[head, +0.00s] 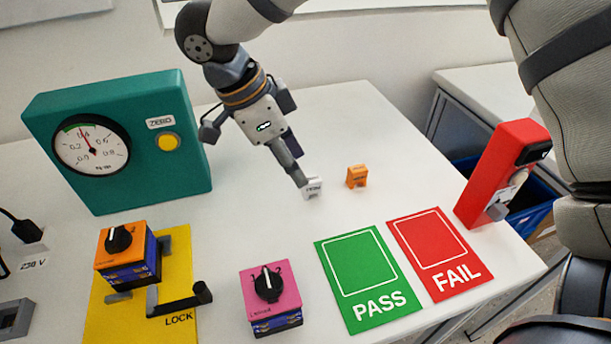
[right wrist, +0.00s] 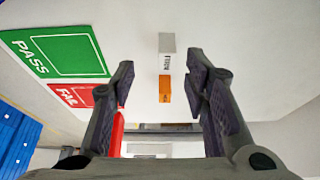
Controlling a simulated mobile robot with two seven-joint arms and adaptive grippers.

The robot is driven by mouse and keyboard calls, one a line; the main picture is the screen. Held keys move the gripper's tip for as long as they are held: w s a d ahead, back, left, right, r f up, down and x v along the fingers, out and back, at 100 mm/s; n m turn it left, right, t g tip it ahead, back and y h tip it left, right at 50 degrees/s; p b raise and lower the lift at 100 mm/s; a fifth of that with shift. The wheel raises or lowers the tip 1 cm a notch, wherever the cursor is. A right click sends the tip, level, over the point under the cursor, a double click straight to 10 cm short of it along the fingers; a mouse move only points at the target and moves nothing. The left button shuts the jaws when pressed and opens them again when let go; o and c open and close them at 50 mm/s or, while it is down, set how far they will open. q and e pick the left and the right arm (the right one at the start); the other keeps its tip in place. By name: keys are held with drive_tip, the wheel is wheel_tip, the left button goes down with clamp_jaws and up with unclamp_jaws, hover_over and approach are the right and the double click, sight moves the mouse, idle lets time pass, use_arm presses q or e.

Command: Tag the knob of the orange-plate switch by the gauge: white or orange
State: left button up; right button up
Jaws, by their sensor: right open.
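The orange-plate switch (head: 122,262) sits in a yellow fixture (head: 180,272) in front of the teal gauge box (head: 192,172). Its black knob (head: 118,239) carries no visible tag. A small white tag (head: 313,190) and an orange tag (head: 356,176) stand on the table behind the PASS card. The right wrist view also shows the white tag (right wrist: 167,42) and, nearer the jaws, the orange tag (right wrist: 165,90). My right gripper (head: 303,178) is open, its fingertips close to the white tag; contact cannot be told. My left gripper is out of view.
A pink-plate switch (head: 271,295) stands at the front middle. A green PASS card (head: 368,277) and red FAIL card (head: 441,252) lie right of it. A red device (head: 500,165) stands at the right edge. A black-handled LOCK lever (head: 183,303) projects from the fixture.

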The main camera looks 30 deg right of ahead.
sight(310, 179)
drive_tip(key=x, duration=0.2)
drive_tip(key=d+x, duration=0.1)
drive_tip(key=x, duration=0.4)
drive_tip(key=shift+w+d, duration=0.25)
drive_tip(key=shift+w, duration=0.05)
drive_tip(key=c, duration=1)
